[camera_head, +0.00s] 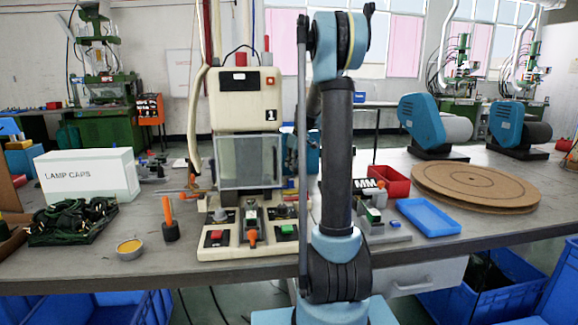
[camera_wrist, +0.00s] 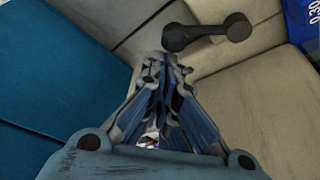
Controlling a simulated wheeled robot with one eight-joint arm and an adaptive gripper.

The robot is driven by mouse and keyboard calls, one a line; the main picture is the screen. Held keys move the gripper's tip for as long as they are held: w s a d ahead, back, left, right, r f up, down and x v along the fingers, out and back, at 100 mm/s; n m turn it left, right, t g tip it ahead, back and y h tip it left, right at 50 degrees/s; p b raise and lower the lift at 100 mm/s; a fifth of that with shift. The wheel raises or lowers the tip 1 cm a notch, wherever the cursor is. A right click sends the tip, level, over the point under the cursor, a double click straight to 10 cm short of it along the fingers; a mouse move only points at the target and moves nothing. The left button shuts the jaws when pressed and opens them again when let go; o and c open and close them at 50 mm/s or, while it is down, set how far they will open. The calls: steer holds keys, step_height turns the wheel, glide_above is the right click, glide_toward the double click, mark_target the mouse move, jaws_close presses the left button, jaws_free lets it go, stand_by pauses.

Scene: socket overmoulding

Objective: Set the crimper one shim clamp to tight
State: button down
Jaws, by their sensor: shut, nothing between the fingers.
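Crimper one is the cream machine (camera_head: 243,100) marked "1" on the bench in the head view. In the wrist view a dark lever (camera_wrist: 207,35) with two rounded ends lies against a cream surface; it looks like the shim clamp handle, but I cannot tell its setting. My gripper (camera_wrist: 166,69) is shut and empty. Its tips appear just below the lever's left end in the picture; I cannot tell whether they touch. My arm hides the crimper's right side in the head view, and my gripper cannot be made out there.
A blue panel (camera_wrist: 60,85) fills the wrist view's left side. On the bench stand a white lamp caps box (camera_head: 88,174), an orange-handled tool (camera_head: 169,222), a red bin (camera_head: 390,182), a blue tray (camera_head: 429,217) and a round wooden board (camera_head: 476,188).

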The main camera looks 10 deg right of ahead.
steer(key=shift+s+d+m, duration=0.1)
steer(key=shift+d+m, duration=0.3)
steer(key=shift+m, duration=0.2)
steer(key=d+m, duration=0.1)
steer(key=s+d+m+h, duration=0.1)
steer(key=m, duration=0.1)
steer(key=shift+t, duration=0.3)
steer(key=s+d+m, duration=0.1)
steer(key=m, duration=0.1)
steer(key=s+d+m+h, duration=0.1)
steer(key=m, duration=0.1)
steer(key=shift+s+h, duration=0.1)
steer(key=shift+h, duration=0.2)
steer(key=shift+s+d, duration=0.45)
steer(key=shift+s, duration=0.55)
steer(key=v, duration=1.1)
steer(key=shift+r, duration=0.35)
steer(key=shift+s, duration=0.1)
